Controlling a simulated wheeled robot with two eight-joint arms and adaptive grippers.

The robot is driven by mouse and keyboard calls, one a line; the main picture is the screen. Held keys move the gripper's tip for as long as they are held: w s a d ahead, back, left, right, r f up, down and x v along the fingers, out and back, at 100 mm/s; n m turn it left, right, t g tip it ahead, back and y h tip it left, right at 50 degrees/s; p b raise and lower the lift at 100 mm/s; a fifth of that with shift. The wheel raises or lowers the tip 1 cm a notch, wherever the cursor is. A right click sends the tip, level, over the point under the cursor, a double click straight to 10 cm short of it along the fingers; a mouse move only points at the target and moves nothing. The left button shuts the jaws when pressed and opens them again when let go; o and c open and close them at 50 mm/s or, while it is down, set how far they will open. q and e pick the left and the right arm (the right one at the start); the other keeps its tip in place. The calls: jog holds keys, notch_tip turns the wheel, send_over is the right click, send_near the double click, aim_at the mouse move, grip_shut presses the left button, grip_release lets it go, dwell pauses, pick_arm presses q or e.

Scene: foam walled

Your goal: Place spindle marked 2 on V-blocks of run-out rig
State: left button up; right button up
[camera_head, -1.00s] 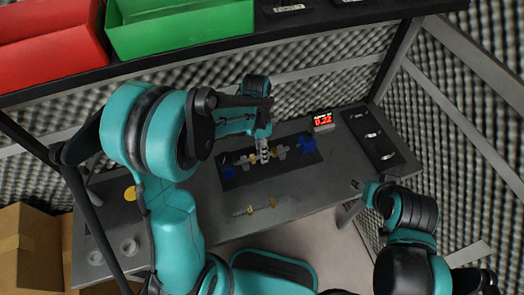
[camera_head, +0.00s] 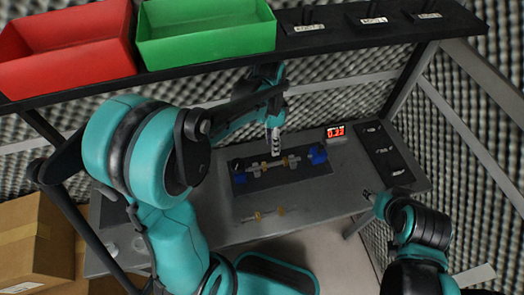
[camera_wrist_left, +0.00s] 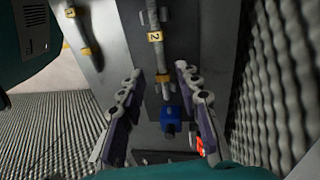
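The spindle marked 2 (camera_wrist_left: 157,58) shows its yellow tag in the left wrist view. In the head view this spindle (camera_head: 270,165) lies lengthwise along the run-out rig (camera_head: 250,184), seemingly across its grey V-blocks (camera_head: 292,162); the exact seating is too small to tell. A blue block (camera_wrist_left: 171,117) of the rig stands past the spindle's end. My left gripper (camera_head: 275,152) is above the rig. Its fingers (camera_wrist_left: 160,95) are wide apart and empty, one to each side of the spindle's line. My right gripper (camera_head: 370,196) is over the table's right side, too small to read.
The spindle marked 1 (camera_wrist_left: 82,33) lies on the table in front of the rig; it also shows in the head view (camera_head: 265,213). A red-lit display (camera_head: 336,132) reads about 0.22. A dark panel (camera_head: 386,154) lies at right. Red and green bins (camera_head: 205,41) stand on the shelf above.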

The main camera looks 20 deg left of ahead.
pick_arm(q)
jog(key=s+a+r+n+t, duration=0.2)
jog(key=s+r+n+t, duration=0.1)
jog(key=s+n+t, duration=0.1)
jog(key=s+a+r+n+t+y, duration=0.1)
jog(key=s+r+n+t, duration=0.2)
jog(key=s+n, duration=0.3)
jog(key=shift+s+a+r+n+t, duration=0.35)
jog(key=shift+s+t, duration=0.25)
jog(key=shift+t, duration=0.2)
notch_tip(320, 180, down, 3)
jog(key=b, duration=0.3)
